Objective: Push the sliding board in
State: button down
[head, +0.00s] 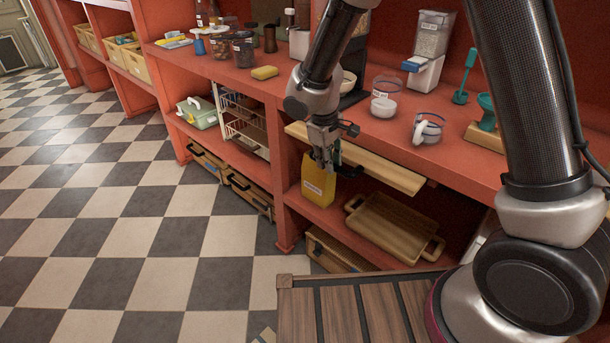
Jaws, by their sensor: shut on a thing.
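The sliding board (385,172) is a light wooden board under the red counter, and it sticks out past the counter's front edge. My gripper (326,166) is just in front of the board's left part, pointing down. It is shut on the top of a yellow canister (318,186) with a pale label. The canister hangs or stands upright at the front of the shelf below the board; I cannot tell whether it touches the shelf. My gripper and wrist hide part of the board's front edge.
A wooden tray with handles (392,226) lies on the shelf below the board. Glass jars (384,96), a mug (428,128) and a dispenser (430,50) stand on the counter above. A slatted wooden surface (345,305) is in front. Checkered floor at left is clear.

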aim_at(347, 149)
jog(key=w+d, duration=0.5)
jog(key=shift+w+d+r, duration=0.1)
jog(key=shift+w+d, duration=0.25)
jog(key=shift+w, duration=0.05)
jog(key=c, duration=1.4)
grip_release()
jog(key=shift+w+d, duration=0.1)
jog(key=shift+o, duration=0.4)
jog(key=s+a, duration=2)
jog(key=a, duration=0.1)
jog(key=shift+s+a+r, duration=0.1)
jog(key=shift+s+r, duration=0.1)
jog(key=shift+r, duration=0.75)
jog(key=shift+s+a+r, duration=0.1)
jog(key=shift+s+r, duration=0.15)
jog(key=shift+r, duration=0.65)
jog(key=shift+s+a+r, duration=0.1)
jog(key=shift+s+r, duration=0.1)
jog(key=shift+r, duration=0.75)
